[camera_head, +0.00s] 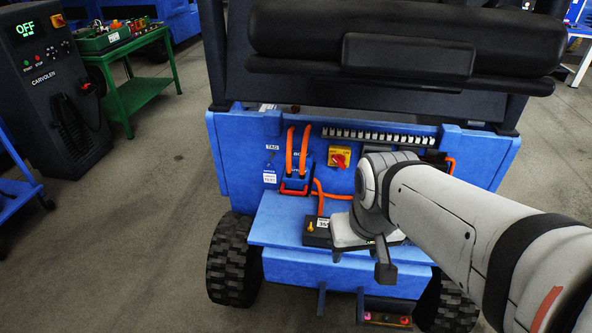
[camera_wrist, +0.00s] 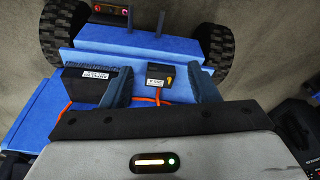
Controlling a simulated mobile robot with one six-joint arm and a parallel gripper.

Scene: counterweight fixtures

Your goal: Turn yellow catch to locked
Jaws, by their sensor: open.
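A small yellow catch (camera_head: 311,227) sits on top of a black box (camera_head: 318,240) on the blue shelf of the vehicle. In the wrist view the catch is a small yellow patch (camera_wrist: 169,69) on the labelled black box (camera_wrist: 158,82). Which setting it is at is too small to tell. My gripper (camera_head: 362,256) is to the right of the box, above the shelf, pointing down. In the wrist view my gripper (camera_wrist: 158,74) is open, its two fingers well apart, with the box and catch showing between them and nothing held.
A larger labelled black box (camera_wrist: 88,88) lies beside the left finger in the wrist view. Orange cables (camera_head: 319,200) run to the shelf. A red knob on a yellow plate (camera_head: 340,157) is on the blue panel above. A green table (camera_head: 140,95) stands far left.

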